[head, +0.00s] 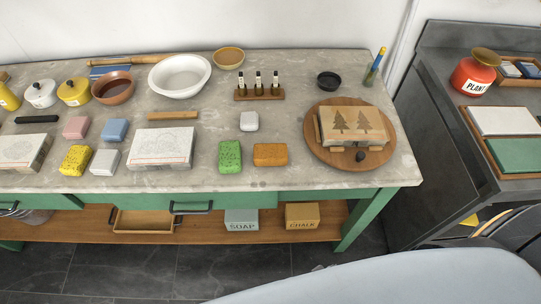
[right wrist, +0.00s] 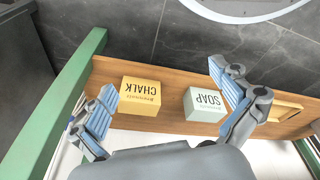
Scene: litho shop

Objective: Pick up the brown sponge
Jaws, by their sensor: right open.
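The brown sponge (head: 270,154) is an orange-brown block lying flat on the stone tabletop near its front edge. It lies just right of a green sponge (head: 230,156), with a narrow gap between them, and left of a round wooden board (head: 394,143). My right gripper (right wrist: 162,82) shows in the right wrist view with its fingers spread wide and nothing between them. It faces the lower shelf and floor; the brown sponge is not in that view. Neither gripper shows in the head view.
The tabletop (head: 215,184) also carries a white block (head: 249,121), a bottle rack (head: 260,95) and a lithographic stone (head: 161,148). A chalk box (head: 302,216) and soap box (head: 242,219) stand on the shelf below.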

